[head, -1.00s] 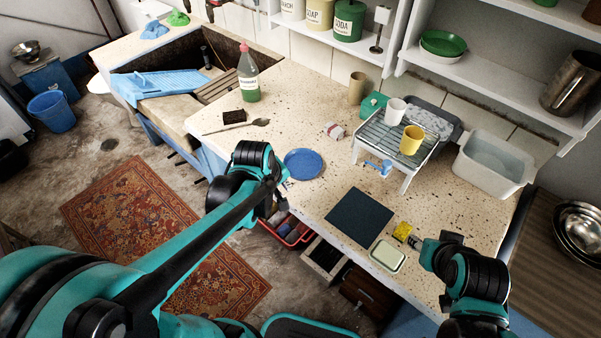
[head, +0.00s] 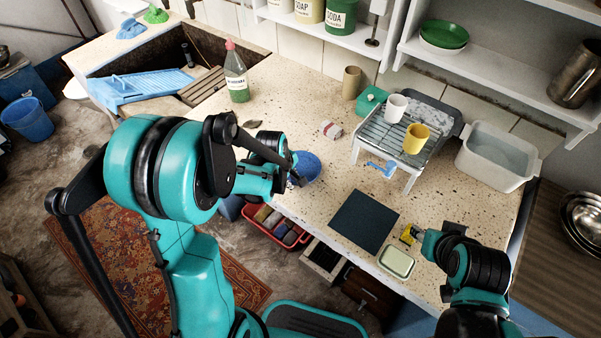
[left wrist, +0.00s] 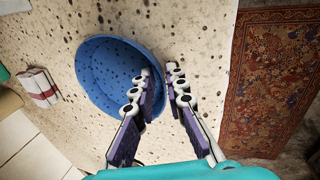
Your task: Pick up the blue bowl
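The blue bowl (head: 309,165) sits on the speckled counter near its front edge, partly hidden by my left arm in the head view. In the left wrist view the bowl (left wrist: 105,75) lies at the left of centre. My left gripper (left wrist: 159,70) has its fingers apart, with one finger over the bowl's inside and the other past its right rim. Whether either finger touches the rim cannot be told. My right gripper (head: 421,240) is beside a small yellow item (head: 409,233); whether it grips it is unclear.
A dark mat (head: 363,221) and a pale dish (head: 397,262) lie right of the bowl. A red-and-white packet (head: 330,130) is behind it. A metal rack (head: 375,140) with a white cup and a yellow cup stands further right. A bottle (head: 237,80) stands back left.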

